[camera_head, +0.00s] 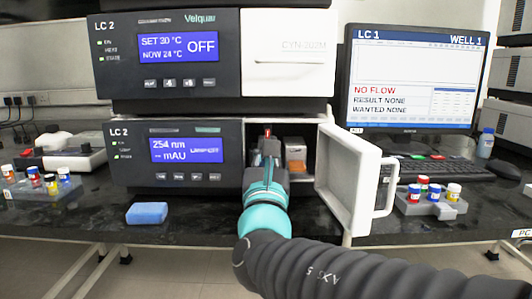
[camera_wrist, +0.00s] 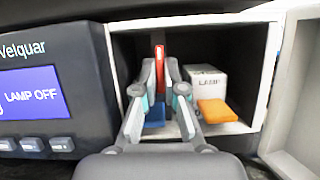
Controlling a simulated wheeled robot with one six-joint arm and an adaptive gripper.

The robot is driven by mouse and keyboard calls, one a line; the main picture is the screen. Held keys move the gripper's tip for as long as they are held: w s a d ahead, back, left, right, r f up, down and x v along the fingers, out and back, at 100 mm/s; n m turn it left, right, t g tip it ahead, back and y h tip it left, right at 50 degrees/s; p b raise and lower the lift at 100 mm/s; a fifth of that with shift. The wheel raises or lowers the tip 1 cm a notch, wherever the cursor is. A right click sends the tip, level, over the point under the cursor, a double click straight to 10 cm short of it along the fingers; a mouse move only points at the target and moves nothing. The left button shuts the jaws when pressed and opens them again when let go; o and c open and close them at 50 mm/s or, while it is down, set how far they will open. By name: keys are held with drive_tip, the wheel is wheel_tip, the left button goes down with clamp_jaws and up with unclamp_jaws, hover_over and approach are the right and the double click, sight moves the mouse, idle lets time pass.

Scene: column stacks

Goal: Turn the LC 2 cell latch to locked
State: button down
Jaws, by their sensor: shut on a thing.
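The lower LC 2 unit (camera_head: 185,185) has its white door (camera_head: 345,170) swung open to the right, baring a compartment. In it a narrow upright latch lever with a red face (camera_wrist: 160,64) stands at the left; its red tip also shows in the head view (camera_head: 268,132). My gripper (camera_wrist: 160,72) reaches into the compartment, its fingertips closed on either side of the red lever. A blue block (camera_wrist: 155,116) lies low behind the fingers, partly hidden. The latch's base is hidden by my gripper.
A white box marked LAMP (camera_wrist: 206,82) with an orange tab (camera_wrist: 217,111) stands right of the lever. The compartment walls are close around my gripper. A blue sponge (camera_head: 147,213) lies on the dark bench, and a vial rack (camera_head: 432,205) stands right of the door.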

drive_tip(key=shift+n, duration=0.5)
drive_tip(key=c, duration=1.3)
unclamp_jaws()
drive_tip(key=shift+o, duration=0.2)
drive_tip(key=v, duration=1.2)
drive_tip(key=shift+d, duration=0.15)
